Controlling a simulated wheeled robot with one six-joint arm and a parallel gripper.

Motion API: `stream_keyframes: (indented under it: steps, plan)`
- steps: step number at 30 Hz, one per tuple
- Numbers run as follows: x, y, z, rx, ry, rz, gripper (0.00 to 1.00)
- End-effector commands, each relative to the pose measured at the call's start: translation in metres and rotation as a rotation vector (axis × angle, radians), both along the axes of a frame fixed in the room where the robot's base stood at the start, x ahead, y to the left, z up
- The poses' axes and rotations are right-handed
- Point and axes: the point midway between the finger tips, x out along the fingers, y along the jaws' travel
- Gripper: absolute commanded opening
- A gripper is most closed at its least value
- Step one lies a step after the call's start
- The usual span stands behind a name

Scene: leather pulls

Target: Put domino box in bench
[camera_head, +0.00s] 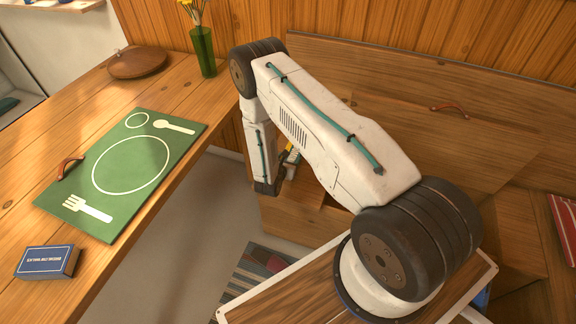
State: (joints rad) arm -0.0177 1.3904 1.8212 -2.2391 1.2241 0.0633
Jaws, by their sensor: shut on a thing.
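A dark blue box with white lettering (47,262), which looks like the domino box, lies flat on the wooden table near its front left, just below the green placemat. The wooden bench (510,235) stands along the wall at the right. A panel with a brown leather pull (450,108) is behind my arm, and a dark gap shows beside the arm. My gripper (290,158) is at the bench's left end, far from the blue box. It is mostly hidden behind my arm. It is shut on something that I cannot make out.
The green placemat (150,195) has a printed plate and cutlery, with a brown leather strap (70,168) at its left edge. A round brown board (137,63) and a green vase (203,50) stand farther back. A red striped item (565,225) is at the right edge.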

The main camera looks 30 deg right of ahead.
Motion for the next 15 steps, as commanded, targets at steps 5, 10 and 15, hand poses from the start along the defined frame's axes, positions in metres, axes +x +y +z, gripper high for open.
stream_keyframes:
  steps: [5,10,15]
  plan:
    - [-0.003,0.001,-0.029,0.000,0.005,0.001,0.35]
    - [-0.002,0.001,-0.030,-0.001,0.003,0.001,0.35]
    - [-0.003,0.001,-0.033,0.000,0.003,0.001,0.35]
